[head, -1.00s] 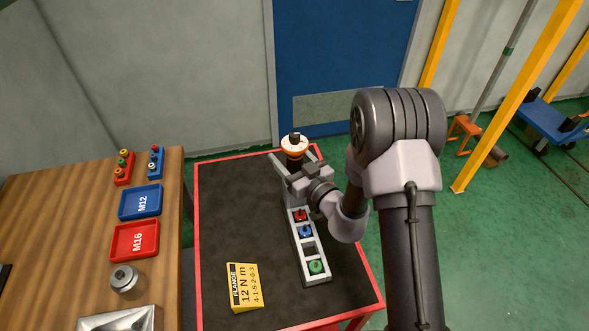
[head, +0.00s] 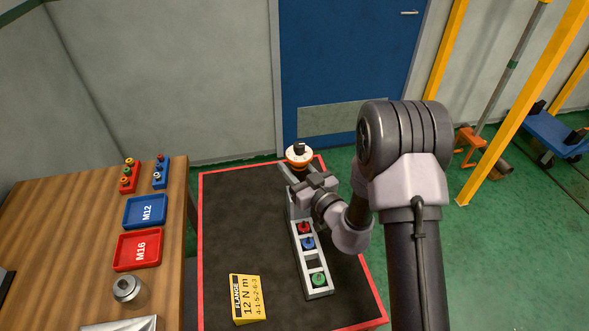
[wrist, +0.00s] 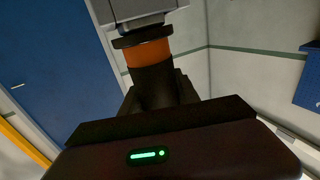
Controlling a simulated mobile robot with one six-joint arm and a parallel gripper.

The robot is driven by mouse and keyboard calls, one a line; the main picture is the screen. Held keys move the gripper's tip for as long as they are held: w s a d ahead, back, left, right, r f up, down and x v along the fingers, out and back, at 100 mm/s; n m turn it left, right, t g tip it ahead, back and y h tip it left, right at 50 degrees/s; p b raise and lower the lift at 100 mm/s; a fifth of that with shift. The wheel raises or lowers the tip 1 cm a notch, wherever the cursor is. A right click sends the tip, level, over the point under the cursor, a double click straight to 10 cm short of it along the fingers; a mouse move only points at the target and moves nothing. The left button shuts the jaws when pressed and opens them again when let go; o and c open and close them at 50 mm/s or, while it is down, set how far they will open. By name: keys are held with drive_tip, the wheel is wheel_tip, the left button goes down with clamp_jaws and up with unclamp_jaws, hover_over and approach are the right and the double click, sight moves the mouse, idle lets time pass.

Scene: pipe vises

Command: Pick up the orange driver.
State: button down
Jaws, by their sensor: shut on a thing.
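The orange driver (head: 299,156) shows a pale disc top with an orange band and a dark knob, over the far end of the rack (head: 318,291). My gripper (head: 304,176) is shut on its dark body, below the orange band. In the wrist view the driver (wrist: 148,54) rises upright from between the jaws, with its orange band and dark collar visible. Its lower end is hidden by my gripper, so I cannot tell if it is clear of the rack.
The rack holds a red (head: 304,228), a blue (head: 307,243) and a green driver (head: 318,279), with an empty slot between blue and green. A yellow card block (head: 247,299) stands on the black mat. The wooden bench (head: 60,230) at left carries M12 (head: 145,211) and M16 (head: 138,250) trays.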

wheel_tip(320, 180, up, 11)
drive_tip(key=p, duration=0.5)
drive_tip(key=shift+r+p, duration=0.15)
drive_tip(key=shift+p, duration=0.15)
drive_tip(key=shift+s+r, duration=0.1)
drive_tip(key=shift+r, duration=0.15)
drive_tip(key=p+v, duration=0.7)
drive_tip(key=v, duration=1.1)
drive_tip(key=shift+f, duration=0.25)
drive_tip(key=shift+d+p, duration=0.1)
drive_tip(key=shift+p, duration=0.2)
drive_tip(key=shift+r+p, duration=0.8)
drive_tip(key=shift+p, duration=0.15)
drive_tip(key=shift+f, duration=0.1)
